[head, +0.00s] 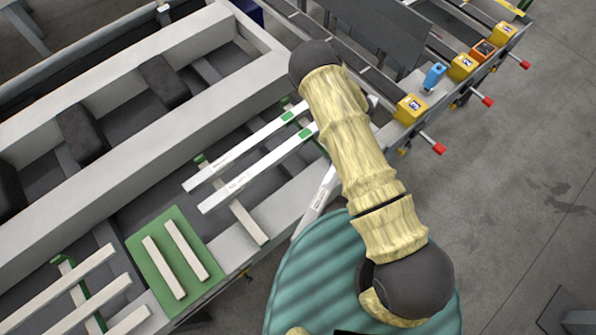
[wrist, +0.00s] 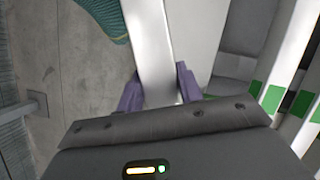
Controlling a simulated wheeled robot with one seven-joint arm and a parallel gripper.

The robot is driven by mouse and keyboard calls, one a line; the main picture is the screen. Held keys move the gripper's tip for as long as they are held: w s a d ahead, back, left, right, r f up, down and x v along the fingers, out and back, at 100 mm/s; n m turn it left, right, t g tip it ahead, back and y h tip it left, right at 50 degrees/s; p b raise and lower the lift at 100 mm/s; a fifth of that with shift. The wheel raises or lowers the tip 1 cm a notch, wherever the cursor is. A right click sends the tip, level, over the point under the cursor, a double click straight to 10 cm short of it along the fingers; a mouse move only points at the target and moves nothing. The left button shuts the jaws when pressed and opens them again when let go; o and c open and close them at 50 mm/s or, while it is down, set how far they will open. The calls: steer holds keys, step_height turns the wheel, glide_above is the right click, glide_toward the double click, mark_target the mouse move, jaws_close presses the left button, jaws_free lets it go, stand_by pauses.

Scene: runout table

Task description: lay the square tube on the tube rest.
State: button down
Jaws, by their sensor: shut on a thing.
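The square tube, long and pale, shows in the wrist view (wrist: 150,38) between the two purple fingers of my gripper (wrist: 158,90), which is shut on it. In the head view a part of this tube (head: 318,196) slants out from under my arm near the table's front edge. My gripper is hidden behind the arm there. What looks like the tube rest is a green plate (head: 179,223) with two parallel pale strips, at the lower middle left, apart from the held tube.
Two white tubes with green bands, one nearer (head: 245,181) and one farther (head: 232,157), lie left of my arm. Several pale bars (head: 65,282) lie at the lower left. Grey floor (head: 510,190) is open beyond.

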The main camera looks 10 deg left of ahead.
steer(key=s+a+m+p, duration=0.2)
steer(key=s+a, duration=0.2)
steer(key=a, duration=0.2)
steer(key=s+a+r+m+t+y+p, duration=0.1)
steer(key=s+a+m, duration=0.1)
steer(key=s+a, duration=0.2)
steer(key=shift+a+r+p, duration=0.2)
steer(key=shift+a+p, duration=0.2)
steer(key=shift+a, duration=0.85)
steer(key=shift+s+f+y, duration=0.1)
steer(key=shift+f+y, duration=0.05)
steer(key=shift+y, duration=0.15)
step_height(320, 180, down, 6)
steer(key=b, duration=0.8)
steer(key=shift+f, duration=0.25)
steer(key=shift+f, duration=0.55)
steer(key=c, duration=0.8)
jaws_free()
steer(key=shift+c, duration=0.2)
steer(key=shift+b, duration=0.3)
